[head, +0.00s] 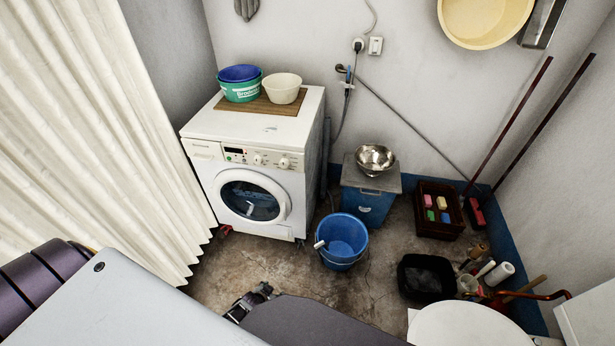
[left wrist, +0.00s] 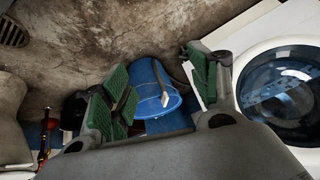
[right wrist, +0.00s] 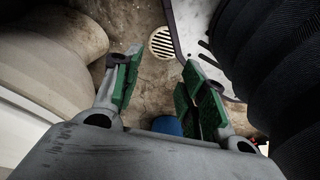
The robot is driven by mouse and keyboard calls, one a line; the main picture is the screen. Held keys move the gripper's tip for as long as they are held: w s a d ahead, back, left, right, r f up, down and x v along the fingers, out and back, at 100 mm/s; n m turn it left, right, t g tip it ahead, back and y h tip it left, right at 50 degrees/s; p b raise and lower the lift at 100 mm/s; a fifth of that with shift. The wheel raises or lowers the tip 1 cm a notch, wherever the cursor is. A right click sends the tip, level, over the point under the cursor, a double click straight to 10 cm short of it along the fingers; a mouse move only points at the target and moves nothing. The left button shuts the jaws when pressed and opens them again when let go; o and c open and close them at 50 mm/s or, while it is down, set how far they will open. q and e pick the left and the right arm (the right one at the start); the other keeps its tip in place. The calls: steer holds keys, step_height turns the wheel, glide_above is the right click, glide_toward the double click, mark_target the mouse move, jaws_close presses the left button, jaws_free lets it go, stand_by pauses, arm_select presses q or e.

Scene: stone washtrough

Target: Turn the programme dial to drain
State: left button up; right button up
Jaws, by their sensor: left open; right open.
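The white washing machine (head: 255,130) stands against the back wall, its round door (head: 250,200) closed. Two white knobs sit on its front panel: one at the right end (head: 284,163) and one left of it (head: 258,159). I cannot read their markings or tell which is the programme dial. My left gripper (head: 252,300) is low in front of the machine, apart from it. In the left wrist view it is open and empty (left wrist: 157,72), with the machine door (left wrist: 285,95) at right. My right gripper (right wrist: 161,75) is open and empty over the floor.
A blue bucket (head: 342,236) stands on the floor right of the machine. A blue box (head: 368,205) bears a metal bowl (head: 375,158). Basins (head: 240,92) sit on the machine top. A white curtain (head: 100,120) hangs at left.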

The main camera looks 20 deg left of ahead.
arm_select(q)
steer(key=w+a+r+t+b, duration=0.2)
steer(key=w+r+b, duration=0.2)
steer(key=w, duration=0.3)
steer(key=w+a+r+t+y+b, duration=0.1)
steer(key=w+a+r+t+b, duration=0.15)
steer(key=w+r+b, duration=0.35)
steer(key=w+a+r+t+b, duration=0.1)
steer(key=w+a+r+b, duration=0.15)
steer(key=w, duration=0.55)
arm_select(e)
steer(key=w+a+r, duration=0.3)
steer(key=w+a, duration=0.1)
steer(key=w, duration=0.5)
arm_select(q)
steer(key=w+a+r+t+y+b, duration=0.1)
steer(key=w+r+t+b, duration=0.1)
steer(key=r+b, duration=0.5)
steer(key=w+a+r+n+t+y+b, duration=0.1)
steer(key=w+a+r+t+b, duration=0.1)
steer(key=r+b, duration=0.5)
steer(key=shift+w+a+r+t, duration=0.2)
steer(key=shift+w+r+t, duration=0.65)
steer(key=shift+r, duration=1.85)
arm_select(e)
step_height(320, 180, up, 9)
steer(key=w+a+t+y, duration=0.1)
steer(key=t, duration=0.1)
steer(key=shift+w+a+y, duration=0.35)
steer(key=shift+a+y, duration=0.05)
